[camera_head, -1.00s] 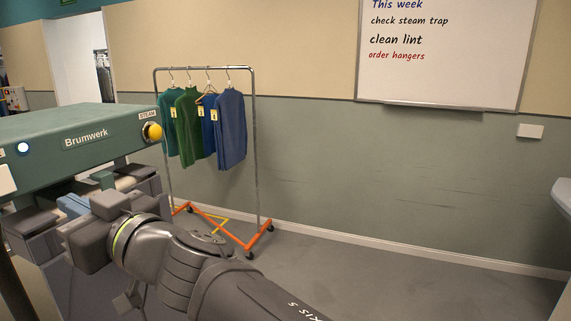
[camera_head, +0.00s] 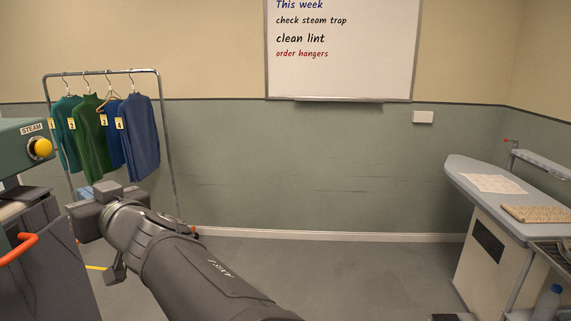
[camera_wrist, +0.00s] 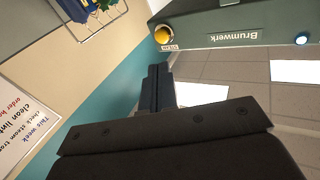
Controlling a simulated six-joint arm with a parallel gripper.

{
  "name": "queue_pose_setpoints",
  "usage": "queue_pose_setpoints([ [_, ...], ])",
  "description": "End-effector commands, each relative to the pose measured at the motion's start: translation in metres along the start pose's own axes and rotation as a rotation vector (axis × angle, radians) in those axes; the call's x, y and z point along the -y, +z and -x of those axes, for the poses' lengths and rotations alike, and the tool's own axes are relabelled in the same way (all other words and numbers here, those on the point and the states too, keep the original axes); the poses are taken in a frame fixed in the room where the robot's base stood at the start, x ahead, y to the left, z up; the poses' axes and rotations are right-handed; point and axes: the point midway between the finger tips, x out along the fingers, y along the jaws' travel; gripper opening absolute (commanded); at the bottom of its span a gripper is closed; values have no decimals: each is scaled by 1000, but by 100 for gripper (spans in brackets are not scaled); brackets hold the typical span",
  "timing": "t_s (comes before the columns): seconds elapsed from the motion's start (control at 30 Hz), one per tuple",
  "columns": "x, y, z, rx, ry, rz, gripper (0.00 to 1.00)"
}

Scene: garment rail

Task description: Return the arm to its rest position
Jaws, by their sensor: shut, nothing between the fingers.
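My arm reaches from the bottom of the head view up to the left. My gripper (camera_head: 84,192) is at its far end, in front of the lower part of the garment rail (camera_head: 167,130), with its tips partly hidden by the wrist. In the wrist view the dark fingers (camera_wrist: 156,88) are together, with nothing between them. The rail holds several tagged garments in green and blue, among them a blue one (camera_head: 141,130). My gripper looks apart from them.
The green steam press (camera_head: 22,150) with a yellow button stands at the left edge, an orange handle (camera_head: 18,248) below it. A whiteboard (camera_head: 342,55) hangs on the wall. An ironing table (camera_head: 470,178) with a cloth stands at right. The floor between is clear.

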Motion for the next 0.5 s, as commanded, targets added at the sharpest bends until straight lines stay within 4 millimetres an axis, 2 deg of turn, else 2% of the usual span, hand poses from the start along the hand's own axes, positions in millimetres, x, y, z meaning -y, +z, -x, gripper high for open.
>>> queue_pose_setpoints([
  [0.03,-12,1,-1,3,26,-3,0],
  [0.5,-105,9,6,23,237,-35,0],
])
